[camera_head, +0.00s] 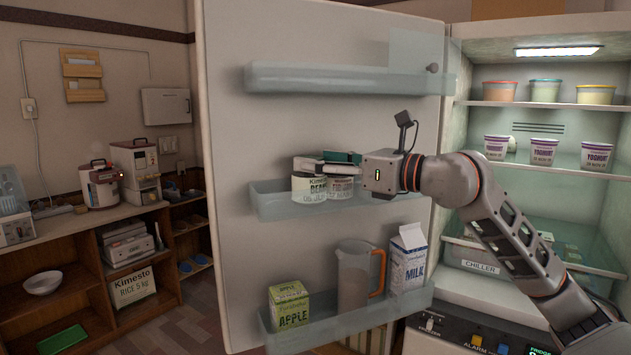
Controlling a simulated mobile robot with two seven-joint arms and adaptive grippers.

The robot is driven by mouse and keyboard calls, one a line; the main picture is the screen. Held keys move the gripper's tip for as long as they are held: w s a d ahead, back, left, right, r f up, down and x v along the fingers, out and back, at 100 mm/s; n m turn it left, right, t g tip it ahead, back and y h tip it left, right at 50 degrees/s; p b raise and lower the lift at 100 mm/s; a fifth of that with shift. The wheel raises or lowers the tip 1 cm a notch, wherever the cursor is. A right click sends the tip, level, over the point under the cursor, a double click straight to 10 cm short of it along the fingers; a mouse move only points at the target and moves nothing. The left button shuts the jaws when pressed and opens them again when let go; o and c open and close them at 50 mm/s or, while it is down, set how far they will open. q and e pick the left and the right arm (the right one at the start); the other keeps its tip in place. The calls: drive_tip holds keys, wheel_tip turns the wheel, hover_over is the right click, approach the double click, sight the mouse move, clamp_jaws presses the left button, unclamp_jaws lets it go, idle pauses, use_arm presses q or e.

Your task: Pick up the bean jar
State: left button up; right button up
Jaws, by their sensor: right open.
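The bean jar (308,190), a white-labelled jar marked "Kimesto BEAN", stands on the middle shelf (270,202) of the open fridge door. A second, similar jar (340,189) stands close to its right. My right gripper (322,161) reaches in from the right at the height of the jar tops. It is open, and its fingers point left across the tops of both jars, hiding their lids. I cannot tell whether the fingers touch the bean jar. My left gripper is not in view.
The lower door shelf (352,318) holds an apple carton (289,306), a pitcher (354,275) and a milk carton (408,259). An upper door shelf (345,80) is empty above the gripper. Yoghurt cups (543,152) stand inside the fridge at right.

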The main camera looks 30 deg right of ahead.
drive_tip(key=shift+f, duration=0.15)
drive_tip(key=c, duration=1.6)
clamp_jaws()
drive_tip(key=shift+r, duration=0.2)
